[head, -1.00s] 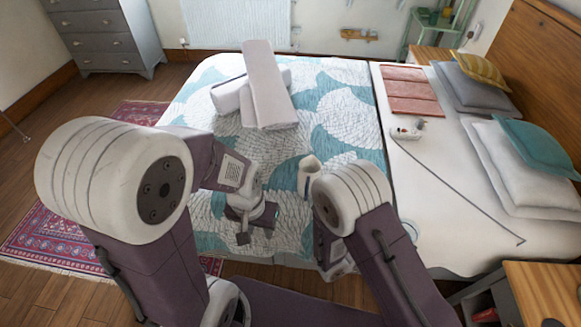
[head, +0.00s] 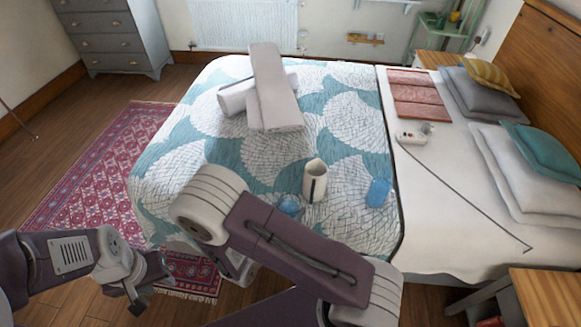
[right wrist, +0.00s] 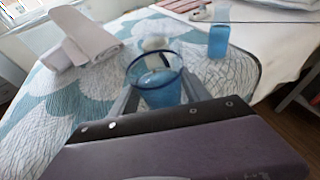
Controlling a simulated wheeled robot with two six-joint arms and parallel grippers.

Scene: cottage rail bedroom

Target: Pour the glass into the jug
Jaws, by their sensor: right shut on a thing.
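A cream jug (head: 315,180) stands upright on the patterned bedspread, its handle towards me. In the right wrist view the jug (right wrist: 155,45) shows just behind a clear blue glass (right wrist: 152,82). My right gripper (right wrist: 158,93) is shut on this glass, with a finger on either side. In the head view the held glass (head: 290,205) is left of the jug and partly hidden by my right arm. Whether it touches the jug or holds liquid is unclear. My left gripper (head: 150,291) looks open and empty, low at the left.
Folded towels (head: 275,95) lie on the bedspread (head: 345,110) behind the jug. A white power strip (head: 411,138) with a cable lies on the white sheet at the right. Pillows (head: 510,160) are further right. A patterned rug (head: 90,175) covers floor at the left.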

